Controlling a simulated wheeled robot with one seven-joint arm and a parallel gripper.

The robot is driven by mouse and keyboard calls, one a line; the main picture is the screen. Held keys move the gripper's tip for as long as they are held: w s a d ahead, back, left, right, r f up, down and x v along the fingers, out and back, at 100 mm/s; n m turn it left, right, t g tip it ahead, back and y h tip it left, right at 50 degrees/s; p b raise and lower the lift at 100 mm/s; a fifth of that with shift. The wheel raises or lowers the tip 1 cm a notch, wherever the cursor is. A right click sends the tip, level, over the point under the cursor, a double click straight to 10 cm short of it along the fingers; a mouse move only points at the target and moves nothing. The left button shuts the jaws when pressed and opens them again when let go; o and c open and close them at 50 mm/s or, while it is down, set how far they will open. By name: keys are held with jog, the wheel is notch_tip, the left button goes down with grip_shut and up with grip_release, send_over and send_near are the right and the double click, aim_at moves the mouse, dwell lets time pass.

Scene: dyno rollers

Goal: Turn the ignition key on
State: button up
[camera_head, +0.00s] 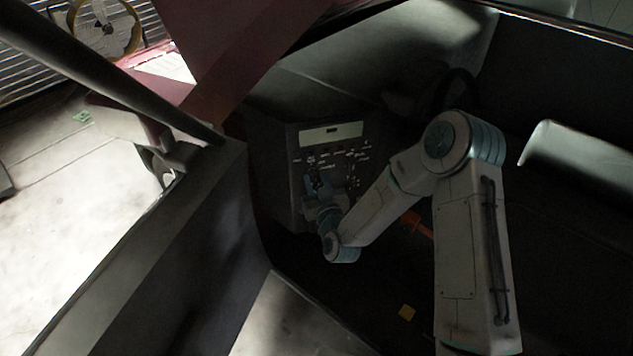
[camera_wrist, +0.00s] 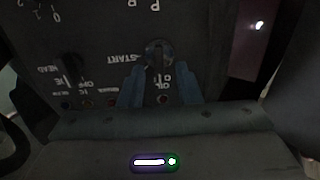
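The ignition switch (camera_wrist: 158,52) shows in the wrist view as a dark round knob beside an upside-down "START" label on the dark control panel (camera_wrist: 100,35). Its exact turn position is too dark to tell. My gripper (camera_wrist: 160,78) has its two blue fingers apart, with panel lettering visible between them. The fingertips reach to either side of the knob's lower part; whether they touch it I cannot tell. In the head view my gripper (camera_head: 318,182) is at the front of the panel (camera_head: 330,152), and the switch is not distinguishable there.
Another dark knob (camera_wrist: 72,66) sits left of the switch in the wrist view, with small indicator lights below. In the head view a dark steering wheel (camera_head: 458,88) is behind my arm. An orange lever (camera_head: 416,223) and yellow piece (camera_head: 406,312) lie low in the cab.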

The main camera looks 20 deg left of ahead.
grip_shut()
jog(key=shift+f+m+b, duration=0.15)
jog(key=shift+m+b, duration=0.15)
jog(key=shift+b, duration=0.2)
jog(key=shift+d+f+m+b, duration=0.1)
jog(key=shift+m+b, duration=0.4)
jog(key=shift+b, duration=0.35)
jog(key=m+b, duration=0.3)
jog(key=b, duration=0.1)
jog(key=m+b, duration=0.4)
jog(key=shift+w+d, duration=0.1)
jog(key=shift+d, duration=0.1)
grip_release()
jog(key=shift+m, duration=0.3)
